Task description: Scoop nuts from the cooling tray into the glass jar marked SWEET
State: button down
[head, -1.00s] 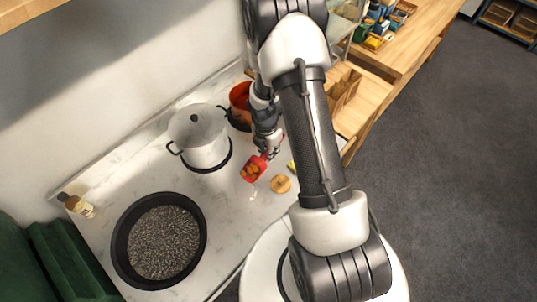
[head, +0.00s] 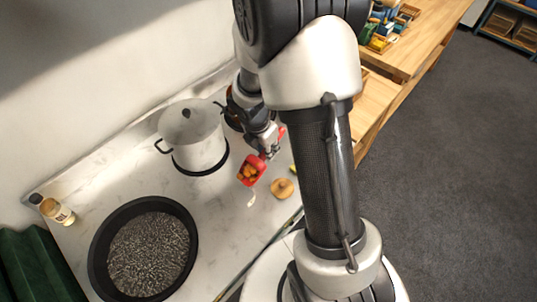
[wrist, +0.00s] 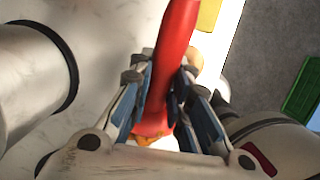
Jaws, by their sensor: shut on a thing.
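My gripper (head: 268,152) is shut on the handle of a red scoop (head: 250,173), above the marble counter. Orange-brown nuts (head: 247,174) lie in the scoop's bowl. In the wrist view the red handle (wrist: 178,45) runs between the two fingers (wrist: 160,75), with a little orange-brown showing at its lower end. I cannot make out a glass jar marked SWEET or a cooling tray in either view; my arm hides part of the counter and bench.
A lidded pale pot (head: 197,150) stands left of the scoop. A wide black pan (head: 187,268) of dark grains is at lower left, a small bottle (head: 57,211) beyond it. A round wooden piece (head: 283,188) lies right of the scoop. A wooden bench (head: 425,50) is at upper right.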

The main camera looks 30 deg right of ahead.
jog(key=b, duration=0.3)
jog(key=shift+a+r+h, duration=0.15)
jog(key=shift+a+h, duration=0.05)
jog(key=shift+h, duration=0.2)
jog(key=a+r+h+b, duration=0.1)
jog(key=b, duration=0.2)
jog(key=r+h+b, duration=0.1)
jog(key=b, duration=0.3)
jog(key=shift+s+a+t, duration=0.3)
jog(key=shift+a+t, duration=0.05)
jog(key=shift+t, duration=0.05)
jog(key=h+b, duration=0.1)
jog(key=a+r+b, duration=0.1)
jog(key=b, duration=0.1)
jog(key=shift+s+a+t+h, duration=0.3)
jog(key=shift+h, duration=0.1)
jog(key=a+r+h+b, duration=0.1)
jog(key=s+a+r+t+h+b, duration=0.1)
jog(key=h, duration=0.1)
jog(key=shift+a+r, duration=0.15)
jog(key=shift+a, duration=0.2)
notch_tip(320, 180, up, 3)
jog(key=p, duration=0.3)
